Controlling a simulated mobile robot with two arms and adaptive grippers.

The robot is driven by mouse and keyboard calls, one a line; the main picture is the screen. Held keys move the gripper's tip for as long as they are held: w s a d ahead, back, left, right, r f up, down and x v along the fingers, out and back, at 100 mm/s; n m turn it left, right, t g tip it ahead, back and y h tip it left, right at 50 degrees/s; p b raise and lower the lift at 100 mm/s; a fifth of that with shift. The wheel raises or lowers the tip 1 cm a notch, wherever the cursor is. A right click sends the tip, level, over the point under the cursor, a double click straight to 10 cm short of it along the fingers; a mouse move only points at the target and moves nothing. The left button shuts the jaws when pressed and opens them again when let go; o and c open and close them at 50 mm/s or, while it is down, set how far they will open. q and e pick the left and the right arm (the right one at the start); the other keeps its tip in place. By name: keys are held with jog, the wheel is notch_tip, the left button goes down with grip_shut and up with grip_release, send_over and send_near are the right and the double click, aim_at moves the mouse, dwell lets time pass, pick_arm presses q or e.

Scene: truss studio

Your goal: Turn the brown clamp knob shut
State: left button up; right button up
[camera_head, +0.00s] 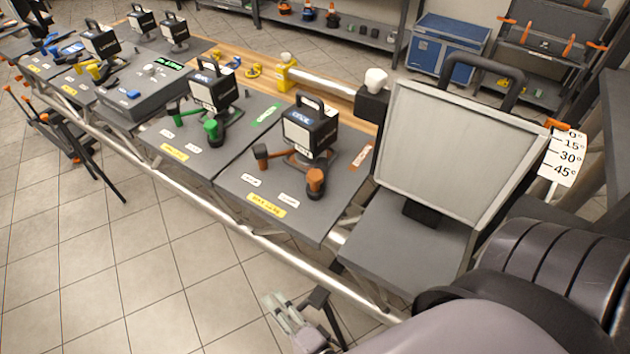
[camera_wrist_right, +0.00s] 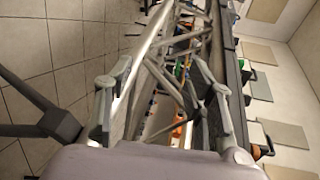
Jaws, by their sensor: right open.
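A brown-orange round knob (camera_head: 316,181) stands upright at the front of a grey station panel (camera_head: 330,220) in the head view. A brown handle-like part (camera_head: 262,156) sits left of it, beside the black lamp box (camera_head: 310,132). Two small white labels lie in front, too small to read surely. My right gripper (camera_head: 283,308) is low in front of the bench, over the floor, well apart from the knob. In the right wrist view my right gripper (camera_wrist_right: 168,85) has its fingers spread, with nothing held between them. My left gripper is not in view.
A silver rail (camera_head: 230,232) runs along the bench front, between my right gripper and the panel. A large framed panel (camera_head: 455,145) stands right of the station. Tiled floor is clear at lower left.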

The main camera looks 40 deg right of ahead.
jog(key=d+r+m+t+h+b, duration=0.2)
jog(key=d+r+m+h, duration=0.2)
jog(key=r+m, duration=0.7)
jog(key=m+g+h, duration=0.1)
jog(key=m+h, duration=0.5)
jog(key=m, duration=0.6)
send_near(316, 182)
jog(key=p+x, duration=0.5)
jog(key=x, duration=0.6)
jog(key=shift+w+d+p, duration=0.2)
jog(key=shift+w+p, duration=0.1)
jog(key=shift+w, duration=0.05)
grip_shut()
